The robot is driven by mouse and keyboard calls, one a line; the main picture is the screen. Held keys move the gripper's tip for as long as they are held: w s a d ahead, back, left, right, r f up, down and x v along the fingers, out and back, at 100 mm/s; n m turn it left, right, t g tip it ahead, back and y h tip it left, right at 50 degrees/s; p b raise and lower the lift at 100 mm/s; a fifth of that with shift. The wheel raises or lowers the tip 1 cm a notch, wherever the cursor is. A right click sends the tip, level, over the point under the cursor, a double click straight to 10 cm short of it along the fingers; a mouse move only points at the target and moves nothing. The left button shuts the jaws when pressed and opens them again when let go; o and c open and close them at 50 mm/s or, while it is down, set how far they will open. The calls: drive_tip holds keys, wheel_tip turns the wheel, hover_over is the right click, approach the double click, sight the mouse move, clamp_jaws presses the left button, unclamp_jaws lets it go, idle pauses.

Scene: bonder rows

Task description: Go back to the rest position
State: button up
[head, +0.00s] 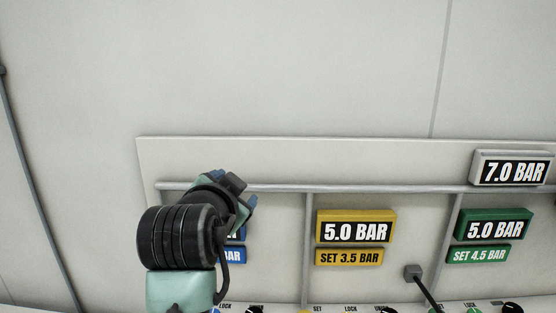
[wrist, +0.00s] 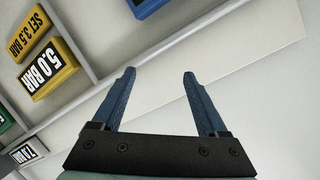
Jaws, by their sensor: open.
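My gripper (wrist: 157,100) shows in the wrist view with its two blue fingers spread apart and nothing between them. Behind the fingers is a pale panel and wall. In the head view my arm rises at the lower left, and my gripper (head: 234,190) is at its upper end, partly hidden by the wrist. It is in front of the panel's left part and covers most of a blue display (head: 236,255). Whether it touches the panel cannot be told.
The wall panel (head: 290,150) carries a grey rail (head: 380,188). A yellow display (head: 355,227) reads 5.0 BAR, set 3.5; a green display (head: 492,225) reads 5.0 BAR, set 4.5. A grey display (head: 510,168) reads 7.0 BAR. Several knobs line the bottom edge. The wall above is bare.

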drive_tip(key=s+d+r+n+t, duration=0.3)
drive_tip(key=s+r+t, duration=0.3)
drive_tip(key=s+r, duration=0.6)
drive_tip(key=s+d+r+n+t, duration=0.4)
drive_tip(key=s+r+n+t, duration=0.1)
drive_tip(key=s+r, duration=0.7)
drive_tip(key=shift+d+t+y, duration=0.15)
drive_tip(key=shift+t+y, duration=0.25)
drive_tip(key=shift+t, duration=0.3)
